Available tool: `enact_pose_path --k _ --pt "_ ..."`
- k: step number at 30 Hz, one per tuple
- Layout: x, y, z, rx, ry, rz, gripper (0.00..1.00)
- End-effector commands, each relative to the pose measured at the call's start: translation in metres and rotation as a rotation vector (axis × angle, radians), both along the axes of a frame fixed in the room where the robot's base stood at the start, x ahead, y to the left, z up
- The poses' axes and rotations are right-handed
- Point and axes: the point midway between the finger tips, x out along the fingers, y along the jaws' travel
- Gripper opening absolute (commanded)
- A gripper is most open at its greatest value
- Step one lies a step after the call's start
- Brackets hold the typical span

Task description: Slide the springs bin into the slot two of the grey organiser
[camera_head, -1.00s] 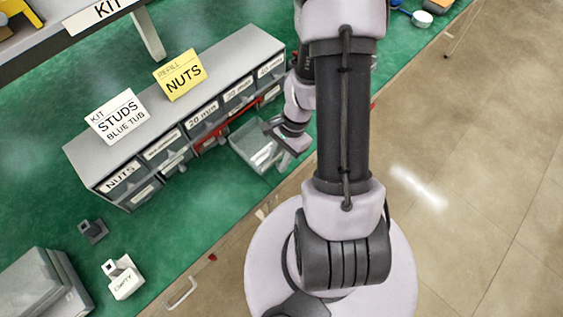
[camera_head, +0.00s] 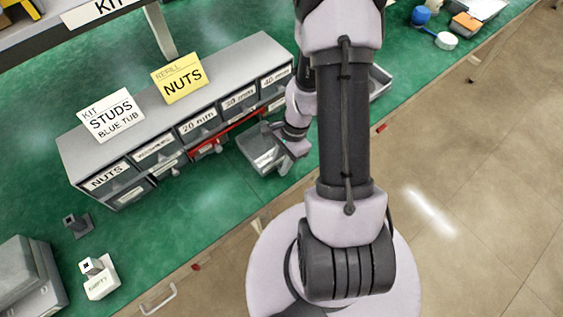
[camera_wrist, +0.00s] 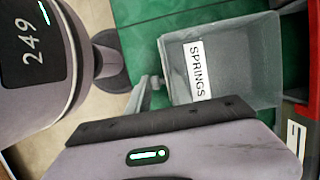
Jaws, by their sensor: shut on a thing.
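The springs bin (camera_wrist: 240,95) is a grey, see-through, open-topped bin with a white label reading SPRINGS. It looks empty and also shows in the head view (camera_head: 262,150). My gripper (camera_wrist: 155,83) is shut on the springs bin at its labelled front, by its small knob. In the head view my gripper (camera_head: 289,143) is at the bin's right side, partly hidden by my arm. The grey organiser (camera_head: 235,60) stands behind, with two rows of labelled drawers. A red-edged slot (camera_head: 226,135) shows in its lower row, close to the bin. The bin is outside the organiser.
A yellow NUTS card (camera_head: 180,78) and a white STUDS card (camera_head: 112,115) stand on the organiser. A grey tray (camera_head: 380,82) lies to the right, partly behind my arm. A white EMPTY block (camera_head: 100,280) is at the lower left.

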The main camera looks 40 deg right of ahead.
Motion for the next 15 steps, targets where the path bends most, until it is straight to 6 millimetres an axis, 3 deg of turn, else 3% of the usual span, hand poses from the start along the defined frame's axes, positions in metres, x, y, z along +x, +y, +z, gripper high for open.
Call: enact_pose_path --k 4,5,8,15 --pt "0.0001 0.0 0.001 0.0 0.0 0.0 0.0" --pt "0.0001 0.0 0.001 0.0 0.0 0.0 0.3" --pt "0.0 0.0 0.001 0.0 0.0 0.001 0.49" --pt "-0.0001 0.0 0.001 0.0 0.0 0.001 0.51"
